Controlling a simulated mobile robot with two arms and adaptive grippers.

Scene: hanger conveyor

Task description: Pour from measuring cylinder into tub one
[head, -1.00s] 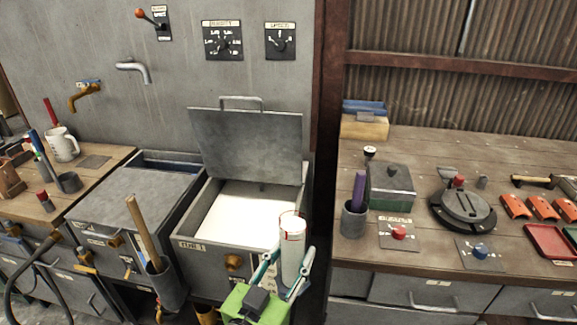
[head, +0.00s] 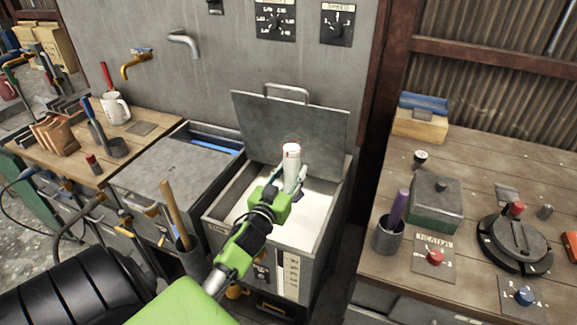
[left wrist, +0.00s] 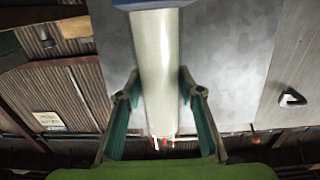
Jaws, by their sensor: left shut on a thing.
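The measuring cylinder (head: 291,160) is a white, narrow vessel with red marks near its top. My left gripper (head: 293,183) is shut on it and holds it roughly upright over the open tub. In the left wrist view the cylinder (left wrist: 156,75) stands between the two teal fingers of the gripper (left wrist: 157,90). Tub one (head: 334,215) is a grey metal box with white contents, and its lid (head: 290,125) is tilted up at the back. The arm hides part of the tub's front and its label. My right gripper is not in view.
A second tub with a mostly closed grey cover (head: 165,172) stands to the left. The workbench (head: 385,285) on the right carries a cup (head: 388,236), a metal box (head: 435,203) and buttons.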

